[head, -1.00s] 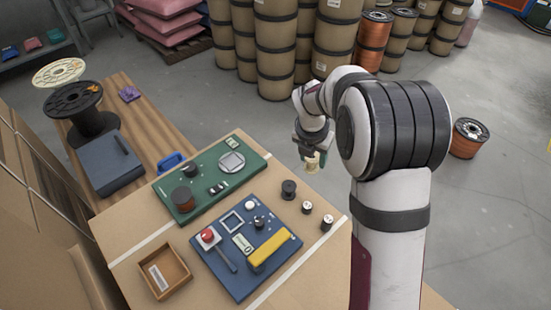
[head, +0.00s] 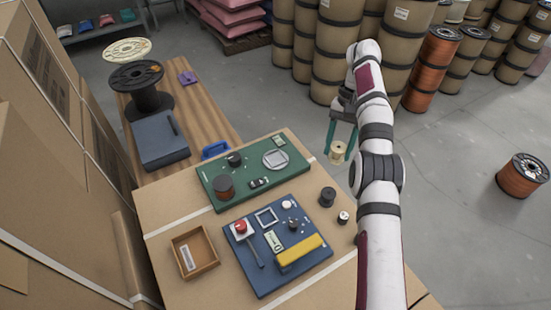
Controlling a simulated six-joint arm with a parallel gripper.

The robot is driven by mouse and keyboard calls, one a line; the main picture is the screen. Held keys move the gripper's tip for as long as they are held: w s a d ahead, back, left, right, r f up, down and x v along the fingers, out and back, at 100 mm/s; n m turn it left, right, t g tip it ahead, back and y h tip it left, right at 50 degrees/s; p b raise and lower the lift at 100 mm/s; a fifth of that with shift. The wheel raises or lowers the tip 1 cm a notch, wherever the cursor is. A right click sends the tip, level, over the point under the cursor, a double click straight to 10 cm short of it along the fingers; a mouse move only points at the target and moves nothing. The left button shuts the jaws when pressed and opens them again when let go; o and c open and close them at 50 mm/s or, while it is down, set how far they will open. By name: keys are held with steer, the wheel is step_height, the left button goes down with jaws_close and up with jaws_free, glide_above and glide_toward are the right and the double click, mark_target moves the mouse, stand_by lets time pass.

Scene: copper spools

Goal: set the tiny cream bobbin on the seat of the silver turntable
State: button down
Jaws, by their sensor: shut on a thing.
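My gripper (head: 340,153) has teal fingers and is shut on the tiny cream bobbin (head: 339,151). It holds the bobbin upright in the air, to the right of the green board. The silver turntable (head: 275,159) lies at the right part of the green board (head: 225,197). It is a round silver disc with a squarish pale seat on top, and the seat looks empty. The bobbin is apart from the turntable, to its right in the picture.
On the green board stand a copper spool (head: 223,187) and a dark knob (head: 234,159). A blue board (head: 262,282) with a red button, a wooden tray (head: 213,267), a black spool (head: 327,196) and a small white-topped spool (head: 343,217) share the table.

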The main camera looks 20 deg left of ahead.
steer(key=m, duration=0.3)
steer(key=a+m+y, duration=0.1)
steer(key=m, duration=0.1)
steer(key=shift+w+r+t, duration=0.25)
steer(key=shift+r+t, duration=0.05)
steer(key=a+m+t+y, duration=0.1)
steer(key=m, duration=0.4)
steer(key=m+t, duration=0.4)
steer(key=m, duration=1.1)
glide_toward(273, 156)
steer(key=shift+w+a+f, duration=0.2)
steer(key=shift+w+a, duration=0.2)
steer(key=shift+w, duration=0.15)
steer(key=shift+s+d+x, duration=0.1)
steer(key=shift+s+x, duration=0.05)
steer(key=shift+x, duration=0.55)
steer(key=shift+s+d+x, duration=0.1)
steer(key=shift+s+x, duration=0.05)
steer(key=shift+x, duration=0.5)
steer(key=shift+s+d+x, duration=0.1)
steer(key=shift+s+x, duration=0.05)
steer(key=shift+x, duration=0.55)
steer(key=shift+f, duration=0.4)
steer(key=shift+c, duration=1.6)
jaws_free()
